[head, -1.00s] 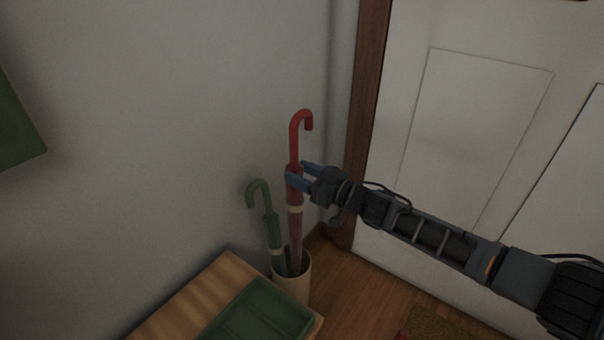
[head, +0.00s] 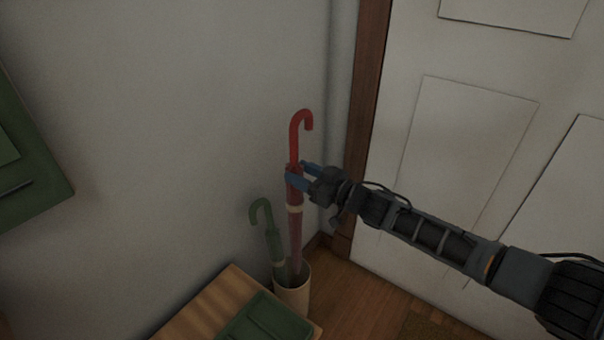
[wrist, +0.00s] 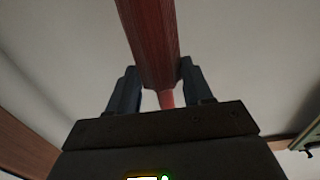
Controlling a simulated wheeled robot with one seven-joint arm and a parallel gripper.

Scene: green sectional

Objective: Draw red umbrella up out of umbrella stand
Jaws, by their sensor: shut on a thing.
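The red umbrella (head: 295,225) stands nearly upright with its hooked handle up. Its lower end goes down to the mouth of the cream umbrella stand (head: 292,297), where the stand hides its tip. My gripper (head: 297,171) reaches in from the right and is shut on the red umbrella just below the handle. In the wrist view the red umbrella (wrist: 150,40) runs between the two blue-grey fingers. A green umbrella (head: 272,240) leans in the same stand, to the left of the red one and lower.
The wall is behind. A brown door frame (head: 362,120) and white door (head: 455,150) are to the right.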

